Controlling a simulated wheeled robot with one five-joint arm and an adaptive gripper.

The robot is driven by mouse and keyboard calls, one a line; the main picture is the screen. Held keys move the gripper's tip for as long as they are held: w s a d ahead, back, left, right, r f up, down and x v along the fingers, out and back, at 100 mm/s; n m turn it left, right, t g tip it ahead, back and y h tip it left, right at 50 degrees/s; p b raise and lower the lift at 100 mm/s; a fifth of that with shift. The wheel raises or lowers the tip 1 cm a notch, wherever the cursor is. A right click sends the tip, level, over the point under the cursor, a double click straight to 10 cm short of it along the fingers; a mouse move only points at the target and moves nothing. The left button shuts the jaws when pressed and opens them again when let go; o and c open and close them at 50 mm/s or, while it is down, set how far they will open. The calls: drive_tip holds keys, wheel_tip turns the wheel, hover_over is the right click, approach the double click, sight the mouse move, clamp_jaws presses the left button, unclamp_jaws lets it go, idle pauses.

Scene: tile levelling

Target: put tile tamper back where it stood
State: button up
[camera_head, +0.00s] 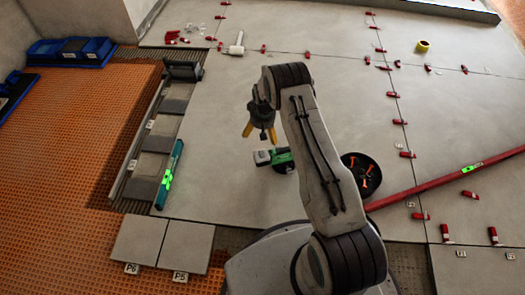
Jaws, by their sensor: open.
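A green-and-white hand tool, which looks like the tile tamper (279,157), stands on the pale tiled floor, left of my arm. Its right side is partly hidden behind my arm. My gripper (260,132) points down with its yellow fingers apart and nothing between them. It appears just above and a little left of the tool in the picture. I see a gap between fingertips and tool but cannot tell the height.
A black round container (361,174) with orange items stands right of my arm. A red bar (430,184) and several red clips lie rightward. A white mallet (236,44) lies behind.

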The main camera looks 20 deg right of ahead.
drive_tip(key=b, duration=0.2)
hover_over(262, 154)
drive_tip(key=f, duration=0.9)
drive_tip(key=shift+s, duration=0.4)
wheel_tip(262, 154, down, 3)
drive_tip(key=b, duration=0.4)
drive_tip(key=shift+w, duration=0.15)
drive_tip(key=shift+w+f+b, duration=0.2)
drive_tip(key=shift+f+b, duration=0.3)
drive_tip(key=shift+f, duration=0.55)
drive_tip(key=shift+w+f+b, duration=0.15)
drive_tip(key=shift+f+b, duration=0.35)
drive_tip(key=shift+f, duration=0.5)
drive_tip(key=c, duration=1.3)
drive_tip(key=shift+c, duration=0.2)
